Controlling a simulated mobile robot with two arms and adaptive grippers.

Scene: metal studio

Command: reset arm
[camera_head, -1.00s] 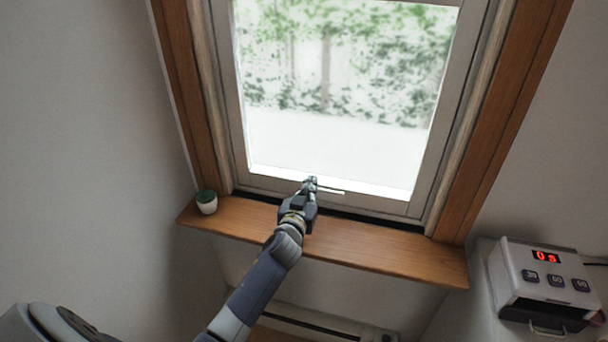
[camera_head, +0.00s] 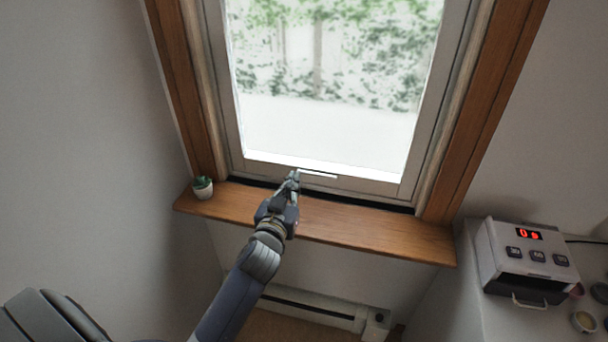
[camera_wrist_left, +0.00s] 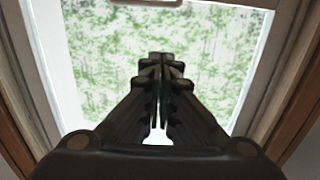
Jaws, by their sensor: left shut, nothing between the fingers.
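My left gripper (camera_head: 293,176) is in front of the lower part of the window, just left of the white handle (camera_head: 318,174) on the bottom rail of the sash. In the left wrist view the left gripper (camera_wrist_left: 159,60) has its fingers together with nothing between them. My left arm reaches up from the bottom of the head view, over the wooden sill. My right gripper is not in view.
The wooden sill (camera_head: 350,235) runs under the window, with a small potted plant (camera_head: 202,187) at its left end. A grey device (camera_head: 527,258) with a red display stands at the right. A white heater (camera_head: 315,307) is below the sill. The left wall side is clear.

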